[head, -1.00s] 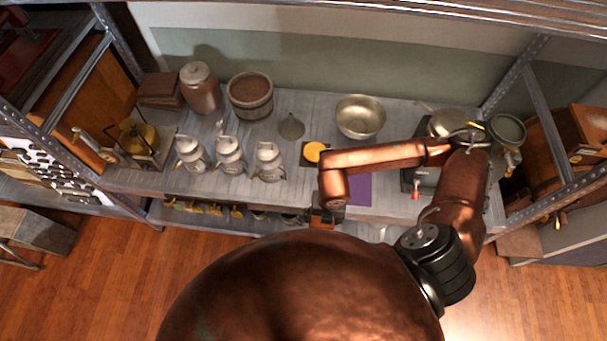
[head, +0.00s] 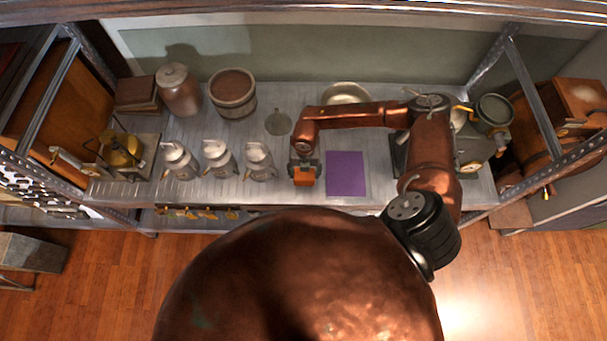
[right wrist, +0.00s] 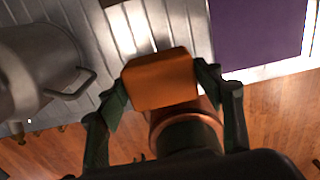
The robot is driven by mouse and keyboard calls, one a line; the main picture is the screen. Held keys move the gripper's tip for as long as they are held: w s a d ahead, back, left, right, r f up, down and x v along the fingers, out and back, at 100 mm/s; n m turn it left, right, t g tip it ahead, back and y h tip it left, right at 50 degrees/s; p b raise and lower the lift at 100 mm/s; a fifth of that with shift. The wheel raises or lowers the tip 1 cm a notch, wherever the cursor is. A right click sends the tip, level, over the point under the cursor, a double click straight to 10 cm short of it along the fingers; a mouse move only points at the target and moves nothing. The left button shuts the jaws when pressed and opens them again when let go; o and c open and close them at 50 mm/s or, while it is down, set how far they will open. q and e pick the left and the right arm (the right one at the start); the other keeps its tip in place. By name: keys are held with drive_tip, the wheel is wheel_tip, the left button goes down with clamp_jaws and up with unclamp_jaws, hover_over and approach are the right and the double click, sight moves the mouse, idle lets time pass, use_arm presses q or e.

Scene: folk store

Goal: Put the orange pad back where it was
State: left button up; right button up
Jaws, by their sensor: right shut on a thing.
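My right gripper (head: 304,172) is shut on the orange pad (head: 304,181) near the front of the grey shelf, left of the purple pad (head: 346,174). In the right wrist view the orange pad (right wrist: 160,82) looks like a small thick block between the two dark fingers of the right gripper (right wrist: 166,72). The purple pad (right wrist: 252,32) lies flat at the upper right there, apart from the orange one. I cannot tell whether the orange pad touches the shelf. My left gripper is not in view.
Several grey lidded jugs (head: 258,160) stand just left of the gripper. A funnel (head: 278,123) and a metal bowl (head: 345,94) are behind it. A wooden tub (head: 232,95) and a jar (head: 179,90) stand at the back left. A scale (head: 468,150) is at the right.

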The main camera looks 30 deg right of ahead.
sight(303, 175)
drive_tip(key=shift+w+d+f, duration=0.15)
drive_tip(key=shift+w+f, duration=0.4)
drive_tip(key=shift+f, duration=0.1)
wheel_tip(303, 175, down, 3)
drive_tip(key=shift+w+r, duration=0.1)
drive_tip(key=shift+w, duration=0.05)
drive_tip(key=shift+f, duration=0.35)
drive_tip(key=o, duration=1)
drive_tip(key=shift+d, duration=0.1)
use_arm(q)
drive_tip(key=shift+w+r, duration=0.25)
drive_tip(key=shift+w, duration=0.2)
